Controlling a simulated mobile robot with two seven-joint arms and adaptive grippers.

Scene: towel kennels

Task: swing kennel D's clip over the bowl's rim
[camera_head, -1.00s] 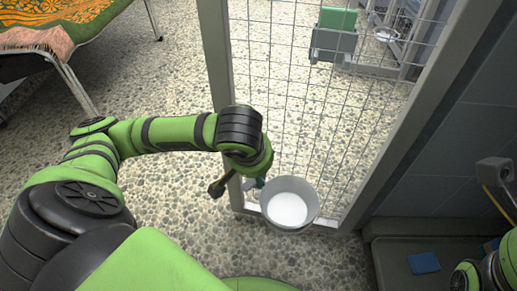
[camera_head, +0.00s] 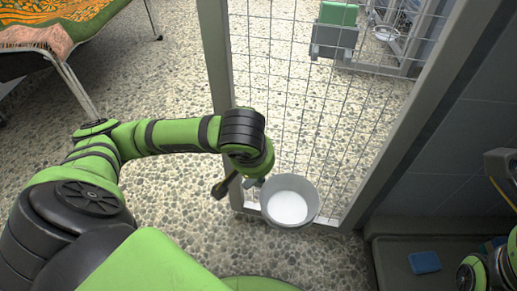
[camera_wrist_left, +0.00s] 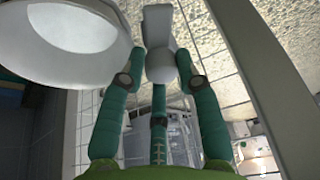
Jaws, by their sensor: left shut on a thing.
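The bowl (camera_head: 270,207) is pale grey metal with a white inside and hangs at the foot of the mesh gate. It also shows large at the upper left of the left wrist view (camera_wrist_left: 48,68). In the head view my left wrist hides most of the gripper, just left of the bowl.
The wire mesh gate (camera_head: 300,110) with its grey frame stands behind the bowl. A blue cloth or sponge (camera_head: 424,262) lies on a grey surface at lower right. Pebbled floor is open at left.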

